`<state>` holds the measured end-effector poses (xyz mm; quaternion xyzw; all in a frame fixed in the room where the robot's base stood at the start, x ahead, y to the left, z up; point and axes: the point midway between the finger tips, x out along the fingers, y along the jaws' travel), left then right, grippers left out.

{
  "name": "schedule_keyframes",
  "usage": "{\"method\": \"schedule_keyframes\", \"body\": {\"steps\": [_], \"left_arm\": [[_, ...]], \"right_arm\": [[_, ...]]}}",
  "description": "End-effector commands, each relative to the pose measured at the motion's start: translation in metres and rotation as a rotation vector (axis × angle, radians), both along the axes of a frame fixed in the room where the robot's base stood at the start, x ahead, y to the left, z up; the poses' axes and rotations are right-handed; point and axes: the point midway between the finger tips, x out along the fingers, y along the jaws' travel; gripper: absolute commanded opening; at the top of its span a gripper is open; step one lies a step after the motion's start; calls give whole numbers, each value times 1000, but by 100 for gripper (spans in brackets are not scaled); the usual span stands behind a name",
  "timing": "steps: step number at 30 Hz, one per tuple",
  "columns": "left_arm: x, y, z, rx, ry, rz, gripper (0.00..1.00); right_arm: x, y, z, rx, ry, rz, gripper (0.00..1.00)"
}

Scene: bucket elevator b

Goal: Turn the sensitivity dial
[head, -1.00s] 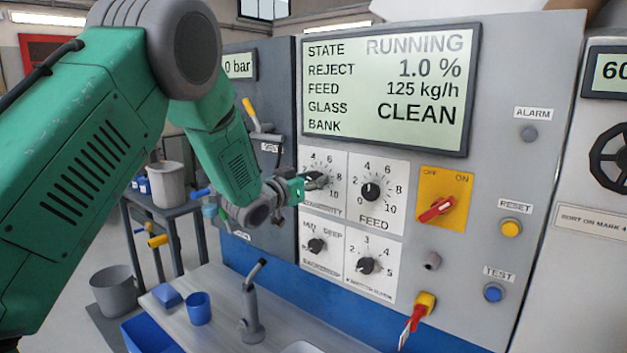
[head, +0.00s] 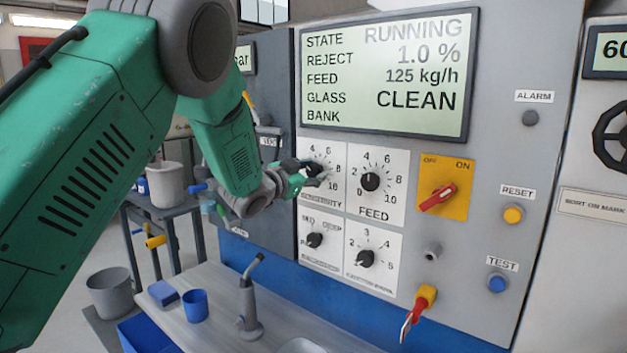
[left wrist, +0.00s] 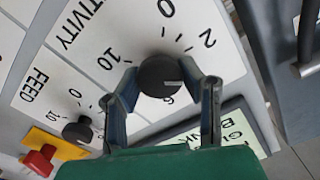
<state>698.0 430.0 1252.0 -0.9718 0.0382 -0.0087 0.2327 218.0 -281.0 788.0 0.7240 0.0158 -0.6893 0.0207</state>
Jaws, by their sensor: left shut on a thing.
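The sensitivity dial (left wrist: 158,75) is a round black knob with a pale pointer line on a white scale plate. In the left wrist view it sits between the two fingers of my left gripper (left wrist: 165,84), which is shut on it. In the head view the left gripper (head: 303,175) reaches the dial at the upper left of the dial group and hides part of it. The scale plate (head: 330,158) shows numbers up to 10. My right gripper is not in view.
The feed dial (head: 370,182) is just right of the sensitivity dial, with two more dials below. A yellow plate with a red switch (head: 437,197) is further right. The display (head: 388,70) above reads RUNNING and CLEAN. A grey spout-like post (head: 250,300) stands on the shelf below.

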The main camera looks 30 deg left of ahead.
Motion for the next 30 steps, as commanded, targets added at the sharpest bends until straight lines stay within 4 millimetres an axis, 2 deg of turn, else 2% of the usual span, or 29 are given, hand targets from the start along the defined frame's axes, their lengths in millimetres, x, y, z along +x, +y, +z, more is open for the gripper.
{"method": "schedule_keyframes", "body": {"steps": [3,12,29,30], "left_arm": [[0,0,-1,82,-9,0,5],[0,-1,-1,214,-18,0,5],[0,-1,0,248,-19,0,5],[0,-1,-1,248,-19,0,37]], "right_arm": [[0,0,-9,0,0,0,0],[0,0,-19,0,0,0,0],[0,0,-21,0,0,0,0],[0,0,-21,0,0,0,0]]}}
